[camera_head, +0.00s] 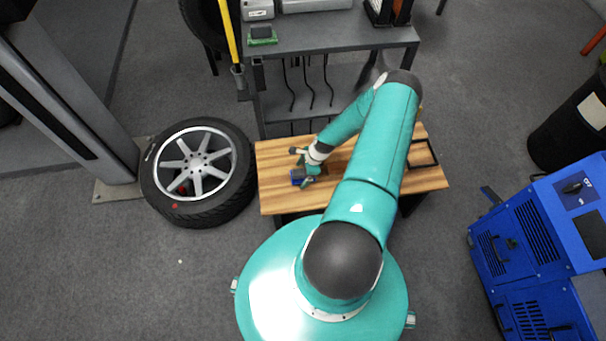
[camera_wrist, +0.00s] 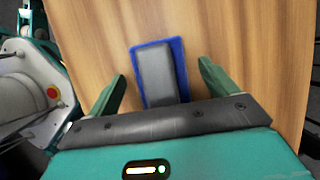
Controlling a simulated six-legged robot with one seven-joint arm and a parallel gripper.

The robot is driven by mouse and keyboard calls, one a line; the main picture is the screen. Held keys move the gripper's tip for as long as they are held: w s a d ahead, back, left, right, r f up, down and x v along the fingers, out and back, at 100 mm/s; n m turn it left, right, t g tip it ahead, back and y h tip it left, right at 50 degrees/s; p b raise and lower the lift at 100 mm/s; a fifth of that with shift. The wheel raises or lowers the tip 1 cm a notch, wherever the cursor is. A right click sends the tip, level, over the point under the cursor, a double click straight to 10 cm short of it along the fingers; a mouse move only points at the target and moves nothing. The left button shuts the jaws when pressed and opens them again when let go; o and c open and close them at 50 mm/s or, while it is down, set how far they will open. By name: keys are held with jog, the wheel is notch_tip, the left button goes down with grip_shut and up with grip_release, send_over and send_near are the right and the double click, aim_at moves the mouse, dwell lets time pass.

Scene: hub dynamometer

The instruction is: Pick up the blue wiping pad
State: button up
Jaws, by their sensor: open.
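The blue wiping pad (camera_wrist: 181,63) lies on the wooden bench top (camera_wrist: 235,30), with a dark grey block or handle on its upper side. In the wrist view it sits between and a little beyond the two green fingertips of my gripper (camera_wrist: 160,85). The fingers are apart, with a gap on each side of the pad. I cannot tell the exact height of the fingertips above the bench.
A wooden tray (camera_head: 422,150) is at the bench's right end. A blue machine (camera_head: 520,260) stands at right.

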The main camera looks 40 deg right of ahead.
jog(key=c, duration=1.2)
jog(key=shift+o, duration=0.2)
jog(key=shift+d+r, duration=0.1)
jog(key=shift+r, duration=0.65)
jog(key=s+a+r, duration=0.2)
jog(key=s+r, duration=0.2)
jog(key=s+a+r, duration=0.6)
jog(key=s+r, duration=0.1)
jog(key=shift+s+r, duration=0.3)
